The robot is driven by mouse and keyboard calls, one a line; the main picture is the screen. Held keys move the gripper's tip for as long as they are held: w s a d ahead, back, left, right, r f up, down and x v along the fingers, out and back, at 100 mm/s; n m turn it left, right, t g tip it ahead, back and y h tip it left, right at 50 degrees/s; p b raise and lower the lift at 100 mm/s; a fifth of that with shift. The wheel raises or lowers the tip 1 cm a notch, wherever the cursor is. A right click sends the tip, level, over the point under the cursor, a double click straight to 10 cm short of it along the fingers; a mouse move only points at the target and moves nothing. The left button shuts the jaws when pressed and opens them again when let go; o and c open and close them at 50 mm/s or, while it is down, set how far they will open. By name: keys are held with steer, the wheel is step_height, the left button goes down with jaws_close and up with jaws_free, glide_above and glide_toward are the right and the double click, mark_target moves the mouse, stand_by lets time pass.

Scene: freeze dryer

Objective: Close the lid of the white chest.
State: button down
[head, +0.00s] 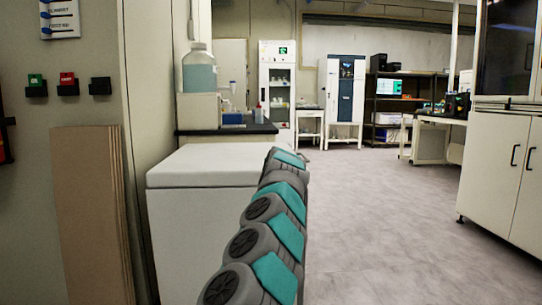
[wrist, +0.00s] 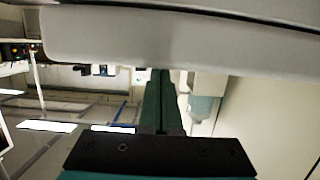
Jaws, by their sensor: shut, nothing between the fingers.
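The white chest (head: 195,245) stands left of centre in the head view, partly behind my arm. Its lid (head: 215,163) lies flat and level on top and looks closed, with no clear gap at the visible front edge. In the wrist view, which is turned over, the lid's pale edge (wrist: 180,40) crosses the top, with a dark seam between it and the chest body (wrist: 290,12). My gripper (wrist: 161,75) is shut and empty, its green fingers pointing at the lid's edge. I cannot tell if they touch. My arm hides the chest's right side in the head view.
A dark-topped bench (head: 228,130) with a large bottle (head: 199,75) stands behind the chest. Brown panels (head: 92,215) lean on the wall at left. White cabinets (head: 500,170) stand at right. The grey floor (head: 385,220) between is clear.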

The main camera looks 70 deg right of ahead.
steer(key=shift+f, duration=0.9)
step_height(320, 180, up, 6)
steer(key=shift+s+f+p, duration=0.1)
steer(key=shift+p, duration=0.6)
steer(key=shift+s+a+f+b, duration=0.1)
steer(key=shift+a+f+b, duration=0.3)
steer(key=shift+b, duration=0.4)
steer(key=b+v, duration=0.1)
steer(key=v, duration=0.8)
steer(key=shift+r+b, duration=0.4)
steer(key=shift+a, duration=0.15)
